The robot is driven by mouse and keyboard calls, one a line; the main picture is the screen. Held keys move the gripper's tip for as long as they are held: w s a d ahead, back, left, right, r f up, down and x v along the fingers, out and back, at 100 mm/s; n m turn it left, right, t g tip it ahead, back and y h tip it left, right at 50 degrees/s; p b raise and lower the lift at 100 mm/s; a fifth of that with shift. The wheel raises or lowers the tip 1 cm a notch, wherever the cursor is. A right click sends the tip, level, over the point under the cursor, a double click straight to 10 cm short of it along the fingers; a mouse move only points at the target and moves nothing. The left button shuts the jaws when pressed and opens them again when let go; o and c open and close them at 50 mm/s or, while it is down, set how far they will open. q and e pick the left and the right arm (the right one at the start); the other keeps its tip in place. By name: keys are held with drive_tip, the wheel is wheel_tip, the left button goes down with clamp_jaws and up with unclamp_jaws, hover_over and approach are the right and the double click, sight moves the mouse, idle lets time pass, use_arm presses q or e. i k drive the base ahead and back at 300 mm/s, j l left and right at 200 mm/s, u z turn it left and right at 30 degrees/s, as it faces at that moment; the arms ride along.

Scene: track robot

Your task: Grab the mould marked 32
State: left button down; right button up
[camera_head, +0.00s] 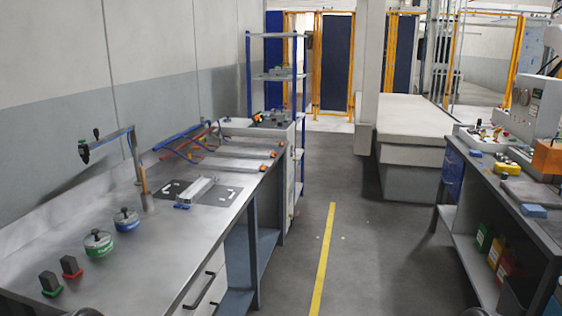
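I can read no number 32 on anything, so I cannot tell which object is the mould. A pale metal bar-shaped block (197,190) lies on a dark flat plate (172,188) on the left workbench. Nearer on the same bench stand a round metal pot with a green band (98,243) and one with a blue band (126,220). A black block with a red base (71,267) and one with a green base (50,284) stand at the near left. Neither gripper can be made out. Dark rounded shapes at the bottom edge may be parts of my arms.
The left steel workbench (150,268) has a post with an arm (140,170) and blue and red clamps (190,143). A shelf rack (278,77) stands behind it. A cluttered bench (520,215) is at right. The grey floor with a yellow line (323,260) is clear between them.

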sight(197, 188)
drive_tip(key=i+l, duration=0.5)
drive_tip(key=i, duration=0.2)
drive_tip(key=i+l, duration=0.45)
drive_tip(key=i, duration=0.2)
drive_tip(key=i+l+u, duration=0.1)
drive_tip(key=i+l, duration=0.4)
drive_tip(key=i, duration=0.2)
